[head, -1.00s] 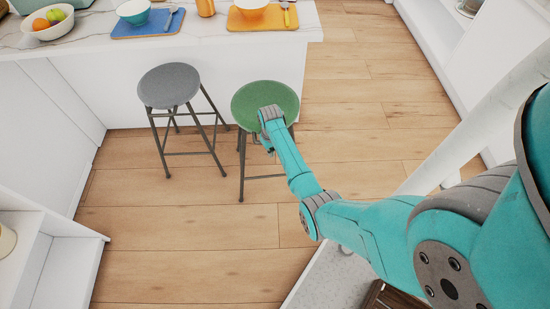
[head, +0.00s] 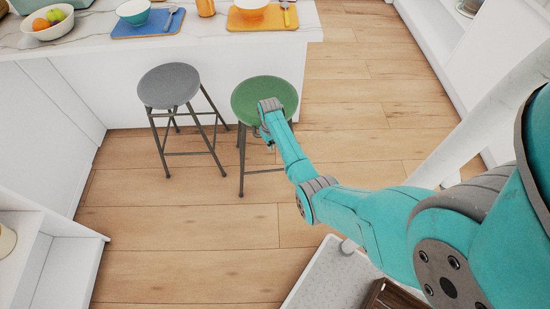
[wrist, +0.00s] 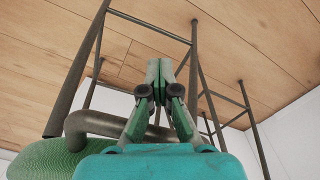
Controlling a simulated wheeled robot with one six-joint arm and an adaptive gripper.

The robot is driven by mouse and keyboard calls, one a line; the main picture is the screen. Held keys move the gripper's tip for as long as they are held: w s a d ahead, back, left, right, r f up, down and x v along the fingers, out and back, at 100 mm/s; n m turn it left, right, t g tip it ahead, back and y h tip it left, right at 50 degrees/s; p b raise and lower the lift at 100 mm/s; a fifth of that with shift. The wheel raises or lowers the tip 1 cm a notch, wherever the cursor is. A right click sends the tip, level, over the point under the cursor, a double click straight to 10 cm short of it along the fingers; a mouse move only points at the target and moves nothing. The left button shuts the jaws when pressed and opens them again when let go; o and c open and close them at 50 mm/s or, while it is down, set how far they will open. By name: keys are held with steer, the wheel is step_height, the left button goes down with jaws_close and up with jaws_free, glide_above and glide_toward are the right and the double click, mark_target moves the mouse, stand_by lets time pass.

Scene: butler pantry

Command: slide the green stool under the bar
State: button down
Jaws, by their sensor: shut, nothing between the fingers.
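The green stool (head: 252,95) stands upright in front of the white bar (head: 215,65), the far part of its round seat against the bar's front panel in the picture. My gripper (head: 266,143) is low at the stool's near side, with my wrist covering part of the seat's near edge. In the wrist view my gripper (wrist: 160,68) is shut and empty, its two fingers together among the stool's dark legs. The green seat (wrist: 50,160) shows at the lower left there. Whether the gripper touches a leg is unclear.
A grey stool (head: 169,84) stands close on the left. Bowls and mats lie on the marble bar top (head: 215,22). A white shelf unit (head: 45,255) is at the lower left. Wooden floor (head: 180,225) is clear in front and to the right.

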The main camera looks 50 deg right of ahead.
steer(key=shift+w+d+r, duration=0.1)
steer(key=shift+w+d, duration=0.6)
steer(key=shift+d, duration=0.2)
steer(key=shift+w+d, duration=0.7)
steer(key=shift+d, duration=0.15)
steer(key=shift+s+a, duration=0.8)
steer(key=shift+a, duration=0.2)
steer(key=shift+w+a, duration=0.1)
steer(key=shift+w+a, duration=0.8)
steer(key=shift+w, duration=0.15)
